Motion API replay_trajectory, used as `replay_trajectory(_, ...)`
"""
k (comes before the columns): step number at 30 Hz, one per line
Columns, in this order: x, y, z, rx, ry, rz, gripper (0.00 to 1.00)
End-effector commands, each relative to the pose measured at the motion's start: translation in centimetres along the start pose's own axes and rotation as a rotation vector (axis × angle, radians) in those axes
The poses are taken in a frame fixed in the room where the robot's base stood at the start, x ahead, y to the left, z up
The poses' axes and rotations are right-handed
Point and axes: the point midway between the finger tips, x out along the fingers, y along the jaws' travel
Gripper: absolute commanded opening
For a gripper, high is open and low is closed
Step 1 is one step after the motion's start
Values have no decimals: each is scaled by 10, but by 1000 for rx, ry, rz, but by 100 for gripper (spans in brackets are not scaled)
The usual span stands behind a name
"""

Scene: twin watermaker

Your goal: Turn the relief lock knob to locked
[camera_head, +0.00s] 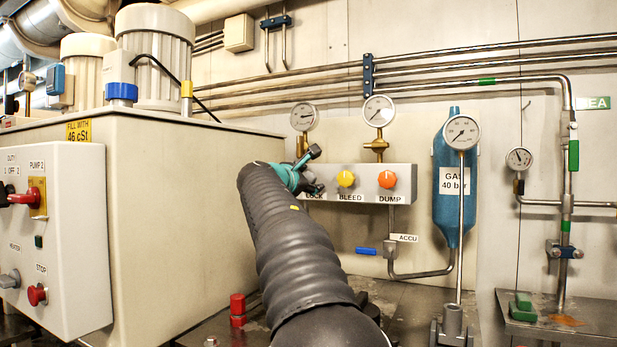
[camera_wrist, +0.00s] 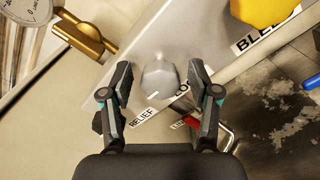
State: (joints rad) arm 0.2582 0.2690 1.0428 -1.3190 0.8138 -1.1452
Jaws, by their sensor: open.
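The relief lock knob (camera_wrist: 160,80) is a grey, faceted knob on the grey valve panel (camera_head: 369,175), above a label reading RELIEF LOCK that is partly covered. In the wrist view my gripper (camera_wrist: 159,78) is open, with one finger on each side of the knob. Gaps show between the fingers and the knob, so it is not gripped. In the head view my gripper (camera_head: 313,170) is at the panel's left end and my arm hides the knob. A pale pointer mark shows on the knob's face, but I cannot tell its exact setting.
The yellow bleed knob (camera_head: 346,179) and orange dump knob (camera_head: 387,179) are to the right on the same panel. Gauges (camera_head: 379,111) on brass fittings stand above it. A large cream tank (camera_head: 180,215) stands close to my arm's left.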

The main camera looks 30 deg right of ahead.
Motion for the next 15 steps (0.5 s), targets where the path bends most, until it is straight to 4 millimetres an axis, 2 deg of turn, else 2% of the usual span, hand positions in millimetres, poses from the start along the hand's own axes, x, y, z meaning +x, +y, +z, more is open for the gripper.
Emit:
replay_trajectory(9, 3, 0, 0, 0, 1, 0, 61)
replay_trajectory(10, 3, 0, 0, 0, 1, 0, 59)
replay_trajectory(15, 3, 0, 0, 0, 1, 0, 16)
